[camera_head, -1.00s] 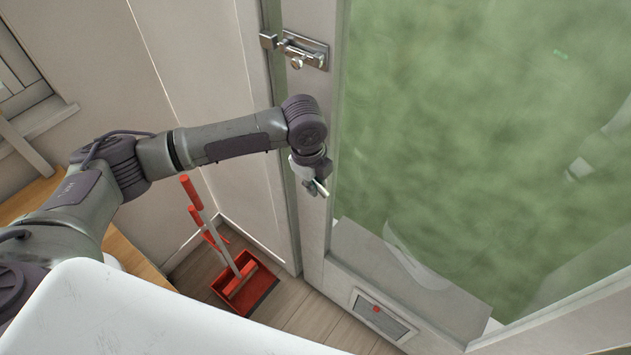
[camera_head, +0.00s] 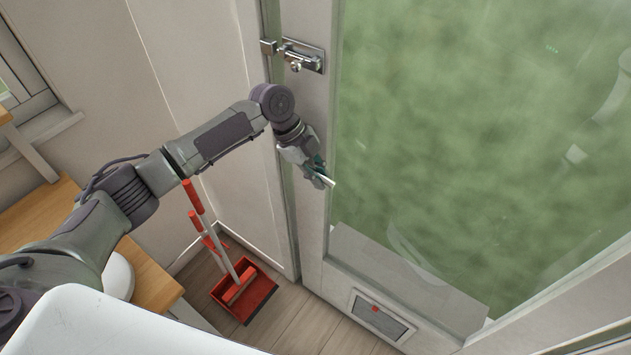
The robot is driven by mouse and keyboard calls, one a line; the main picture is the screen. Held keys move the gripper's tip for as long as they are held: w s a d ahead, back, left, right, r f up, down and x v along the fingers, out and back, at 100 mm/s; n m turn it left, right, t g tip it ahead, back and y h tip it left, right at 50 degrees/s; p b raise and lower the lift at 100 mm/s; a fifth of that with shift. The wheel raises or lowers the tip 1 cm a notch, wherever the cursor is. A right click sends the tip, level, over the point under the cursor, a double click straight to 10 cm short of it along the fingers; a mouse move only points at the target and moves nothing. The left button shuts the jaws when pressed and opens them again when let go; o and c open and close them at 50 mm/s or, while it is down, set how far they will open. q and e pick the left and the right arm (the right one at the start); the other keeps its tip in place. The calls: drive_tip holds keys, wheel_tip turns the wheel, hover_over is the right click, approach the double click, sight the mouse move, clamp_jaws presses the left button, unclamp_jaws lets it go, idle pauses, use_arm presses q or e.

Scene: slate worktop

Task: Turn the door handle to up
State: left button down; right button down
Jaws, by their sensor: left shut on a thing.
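The door (camera_head: 313,225) has a pale frame around a large green-tinted glass pane. My left gripper (camera_head: 322,178) is at the left stile of the door, below the latch, shut on the door handle (camera_head: 331,183). Only a short light end of the handle shows past the fingers, pointing right and slightly down; the rest is hidden by the gripper. My right gripper is not in view.
A metal slide latch (camera_head: 302,56) sits on the stile above the gripper. A red dustpan (camera_head: 245,291) with a long-handled brush stands on the floor left of the door. A small vent flap (camera_head: 381,317) is low in the door. A wooden surface (camera_head: 50,215) lies at left.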

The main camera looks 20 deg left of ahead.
use_arm(q)
drive_tip(key=shift+r+h+b, duration=0.4)
drive_tip(key=shift+h, duration=0.2)
drive_tip(key=shift+r+g+h+b, duration=0.3)
drive_tip(key=shift+h, duration=0.2)
drive_tip(key=shift+d+r+h, duration=0.1)
drive_tip(key=shift+r+h, duration=0.2)
drive_tip(key=shift+r, duration=0.05)
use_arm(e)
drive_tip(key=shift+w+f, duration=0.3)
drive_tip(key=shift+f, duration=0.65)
use_arm(q)
drive_tip(key=c, duration=1.1)
unclamp_jaws()
drive_tip(key=shift+f, duration=0.1)
drive_tip(key=v, duration=1.2)
drive_tip(key=shift+w, duration=0.1)
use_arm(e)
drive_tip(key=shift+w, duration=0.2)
